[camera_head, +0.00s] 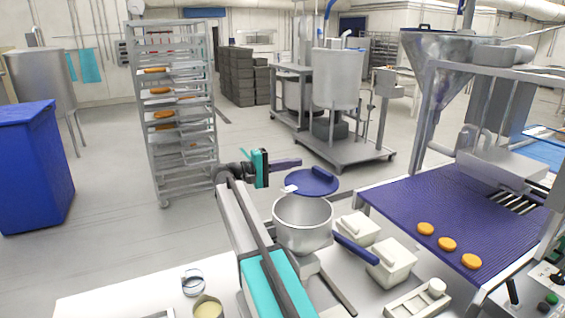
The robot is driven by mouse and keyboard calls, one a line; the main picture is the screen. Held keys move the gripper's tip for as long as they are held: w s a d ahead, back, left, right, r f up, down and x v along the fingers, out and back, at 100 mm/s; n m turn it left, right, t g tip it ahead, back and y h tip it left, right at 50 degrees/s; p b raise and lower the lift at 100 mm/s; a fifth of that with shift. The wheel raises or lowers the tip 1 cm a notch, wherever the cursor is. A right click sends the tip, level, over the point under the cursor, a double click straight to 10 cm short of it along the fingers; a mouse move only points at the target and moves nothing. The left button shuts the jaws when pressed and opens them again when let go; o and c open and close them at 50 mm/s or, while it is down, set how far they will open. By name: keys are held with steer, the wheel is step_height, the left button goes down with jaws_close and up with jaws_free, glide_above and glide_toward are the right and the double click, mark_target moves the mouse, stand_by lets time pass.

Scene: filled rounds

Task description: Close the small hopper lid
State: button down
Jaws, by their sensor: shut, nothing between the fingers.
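The small hopper (302,238) is a round steel bowl on the white worktop, and its open mouth faces up. Its round blue lid (309,186) with a raised grip stands open beyond the far rim. A small white tab shows at the lid's left edge. My gripper (298,162) is at the end of the arm, above and left of the lid, with its dark fingers pointing right. The fingers are shut and empty. They look apart from the lid, but the exact gap cannot be told. The hopper's lower left side is partly hidden by my arm.
White lidded tubs (391,268) and a blue bar (355,249) stand right of the hopper. A blue conveyor (430,205) carries orange rounds (447,244). A glass jar (193,282) and a cup (207,308) stand at front left. Open floor lies behind the worktop.

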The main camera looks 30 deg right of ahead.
mark_target(303, 172)
steer(key=shift+s+d+p, duration=0.2)
steer(key=shift+s+p, duration=0.1)
steer(key=shift+s, duration=0.35)
steer(key=shift+s+d+p, duration=0.2)
steer(key=shift+s+p, duration=0.15)
steer(key=shift+s, duration=0.35)
steer(key=shift+s+d+p, duration=0.2)
steer(key=shift+s+p, duration=0.1)
steer(key=shift+s, duration=0.35)
steer(key=shift+s+d, duration=0.1)
steer(key=shift+s, duration=0.05)
